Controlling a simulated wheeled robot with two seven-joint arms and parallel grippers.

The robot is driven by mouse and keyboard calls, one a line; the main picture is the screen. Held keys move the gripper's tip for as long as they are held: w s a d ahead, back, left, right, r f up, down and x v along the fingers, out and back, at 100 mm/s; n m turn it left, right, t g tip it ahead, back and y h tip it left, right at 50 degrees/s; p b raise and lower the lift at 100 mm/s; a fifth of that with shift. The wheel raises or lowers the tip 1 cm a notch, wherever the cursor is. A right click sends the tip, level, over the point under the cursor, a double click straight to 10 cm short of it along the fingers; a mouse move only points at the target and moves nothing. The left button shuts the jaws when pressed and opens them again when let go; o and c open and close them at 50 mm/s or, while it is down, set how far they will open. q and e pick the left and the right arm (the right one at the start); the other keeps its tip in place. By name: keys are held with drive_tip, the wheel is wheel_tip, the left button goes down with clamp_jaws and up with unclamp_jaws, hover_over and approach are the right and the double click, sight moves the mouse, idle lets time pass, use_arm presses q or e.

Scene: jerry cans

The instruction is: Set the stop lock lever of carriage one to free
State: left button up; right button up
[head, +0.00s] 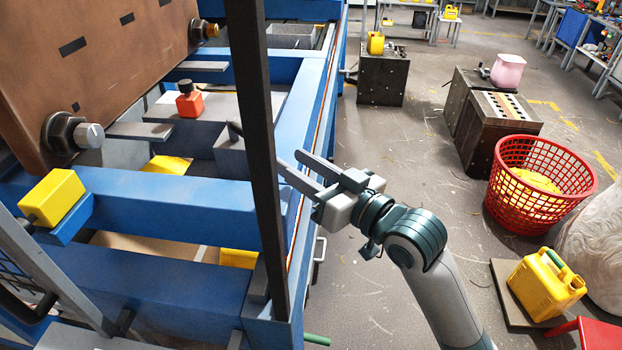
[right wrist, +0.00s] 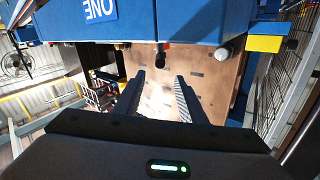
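My right gripper (head: 289,160) reaches in from the right in the head view, beside a dark upright post (head: 255,130). Its two fingers are apart with nothing between them. In the right wrist view the open fingers (right wrist: 160,78) point toward a blue beam (right wrist: 185,25) with an upside-down label ONE (right wrist: 100,9). A short black knob (right wrist: 162,56) on that beam lies ahead, between the finger lines and apart from them. It may be the lever's end; I cannot tell its setting. In the head view a dark rod end (head: 235,130) shows just left of the post. My left gripper is out of view.
The blue machine frame (head: 170,205) fills the left, with a brown plate (head: 90,70), a yellow block (head: 52,197) and a red block with a black knob (head: 189,103). On the right stand a red basket (head: 530,205) and a yellow jerry can (head: 543,287). Floor between is clear.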

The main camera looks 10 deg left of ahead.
drive_tip(key=shift+v, duration=1.7)
